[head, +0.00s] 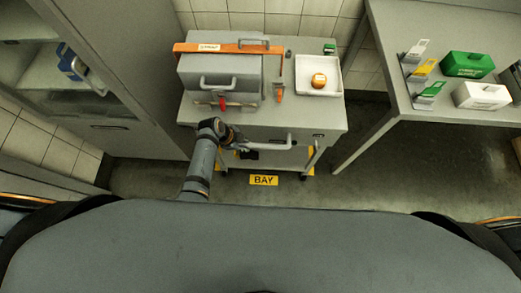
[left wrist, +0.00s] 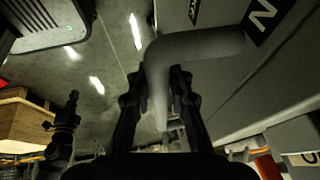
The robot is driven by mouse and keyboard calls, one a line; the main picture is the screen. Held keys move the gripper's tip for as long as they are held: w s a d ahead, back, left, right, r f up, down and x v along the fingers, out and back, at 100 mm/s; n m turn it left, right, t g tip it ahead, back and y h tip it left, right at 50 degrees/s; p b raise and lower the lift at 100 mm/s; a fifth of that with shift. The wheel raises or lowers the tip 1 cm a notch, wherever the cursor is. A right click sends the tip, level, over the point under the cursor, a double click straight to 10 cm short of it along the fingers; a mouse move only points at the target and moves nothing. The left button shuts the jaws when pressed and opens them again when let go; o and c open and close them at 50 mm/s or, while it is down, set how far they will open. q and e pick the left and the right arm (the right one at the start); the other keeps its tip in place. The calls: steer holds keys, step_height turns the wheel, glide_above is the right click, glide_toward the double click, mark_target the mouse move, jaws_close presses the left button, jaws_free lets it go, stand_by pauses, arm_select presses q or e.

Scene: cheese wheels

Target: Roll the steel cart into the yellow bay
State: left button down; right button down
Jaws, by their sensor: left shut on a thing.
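The steel cart (head: 318,113) stands against the tiled wall in the head view. A pale handle bar (head: 281,147) sticks out from its front, and it fills the middle of the left wrist view (left wrist: 200,45). My left gripper (head: 238,141) is shut on the handle, with a finger on each side of the bar in the left wrist view (left wrist: 160,88). The yellow bay shows as a BAY label (head: 263,180) on the floor before the cart and yellow marks by its front legs. The rest of the bay is hidden under the cart. My right gripper is out of view.
On the cart sit a grey box (head: 217,75) with an orange strap and a white tray (head: 331,80) holding an orange round thing. A tall grey cabinet (head: 130,60) stands left, a bench (head: 405,110) with boxes right. Floor (head: 400,165) right of the cart is clear.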

mark_target(246, 130)
arm_select(q)
steer(key=shift+w+b, duration=0.35)
steer(key=shift+w, duration=0.95)
steer(key=shift+w+b, duration=0.9)
steer(key=shift+w, duration=1.15)
